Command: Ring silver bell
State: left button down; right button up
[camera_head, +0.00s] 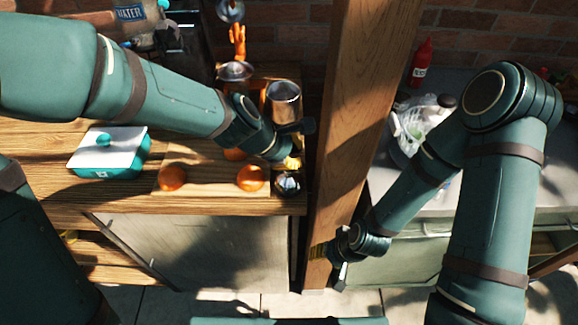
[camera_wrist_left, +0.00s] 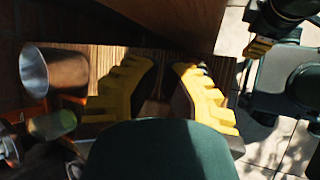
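A shiny silver rounded object (camera_head: 287,184), which looks like the bell, sits near the front right corner of the wooden table. My left gripper (camera_head: 292,162) is just above and behind it in the head view, fingers pointing down. In the left wrist view the yellow fingers of the left gripper (camera_wrist_left: 165,92) are spread apart, with no object visible between them. I cannot make out the bell in that view. My right gripper (camera_head: 326,256) hangs low in front of the wooden post, away from the bell; its finger gap is not clear.
Oranges (camera_head: 250,178) and a teal box with a white lid (camera_head: 110,150) lie left of the bell. A metal cup (camera_head: 284,98) stands behind the left gripper. A thick wooden post (camera_head: 352,120) rises just right of the table. A red bottle (camera_head: 421,64) stands on the grey counter (camera_head: 400,195).

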pick_arm(q)
jog(key=shift+f, duration=0.4)
pick_arm(e)
jog(key=shift+f, duration=0.3)
pick_arm(q)
jog(key=shift+f+b, duration=0.2)
jog(key=shift+b, duration=0.2)
pick_arm(e)
jog(key=shift+f, duration=0.15)
pick_arm(q)
jog(key=shift+r, duration=0.1)
jog(key=shift+r+p, duration=0.65)
jog(key=shift+p, duration=0.15)
pick_arm(e)
jog(key=shift+r, duration=0.75)
pick_arm(q)
jog(key=shift+r, duration=0.15)
notch_tip(320, 180, up, 6)
jog(key=p, duration=0.6)
jog(key=shift+f, duration=0.2)
pick_arm(e)
notch_tip(320, 180, up, 6)
jog(key=w, duration=0.2)
jog(key=shift+d+r+t, duration=0.15)
jog(key=shift+d+t, duration=0.05)
jog(key=shift+t, duration=0.1)
